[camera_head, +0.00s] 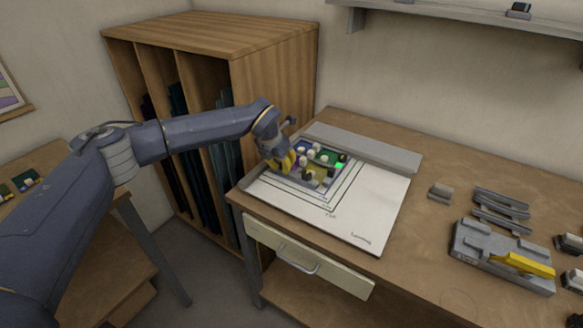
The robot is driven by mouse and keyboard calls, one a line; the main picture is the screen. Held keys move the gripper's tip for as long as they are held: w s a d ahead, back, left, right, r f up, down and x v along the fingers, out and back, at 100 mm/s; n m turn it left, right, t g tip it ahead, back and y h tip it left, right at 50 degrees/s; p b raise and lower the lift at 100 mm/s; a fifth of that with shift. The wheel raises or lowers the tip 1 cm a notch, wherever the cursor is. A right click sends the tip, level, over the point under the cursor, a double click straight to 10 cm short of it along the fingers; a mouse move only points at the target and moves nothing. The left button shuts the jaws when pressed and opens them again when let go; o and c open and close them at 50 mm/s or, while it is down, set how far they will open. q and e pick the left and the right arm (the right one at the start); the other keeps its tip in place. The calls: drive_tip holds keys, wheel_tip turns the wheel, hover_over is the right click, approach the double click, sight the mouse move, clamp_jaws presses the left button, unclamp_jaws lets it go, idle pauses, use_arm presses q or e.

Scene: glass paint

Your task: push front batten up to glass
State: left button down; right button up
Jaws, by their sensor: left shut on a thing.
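The glass panel (325,157), with coloured patches and several small blocks on it, lies on the white paper board (372,212). My left gripper (283,163), with yellow fingers, is low at the panel's left edge. It is shut on what appears to be the front batten, a short grey strip (257,176) mostly hidden by the fingers. I cannot tell whether that strip touches the glass. A long grey batten (370,149) lies along the back of the board, behind the panel. My right gripper is not in view.
On the bench's right lie a small grey block (440,192), loose grey bars (502,206) and a grey holder (490,250) with a yellow-handled tool (528,265). A wooden rack (275,70) stands behind the left arm. The board's front right is clear.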

use_arm(q)
drive_tip(key=c, duration=1.3)
unclamp_jaws()
drive_tip(key=shift+v, duration=6.05)
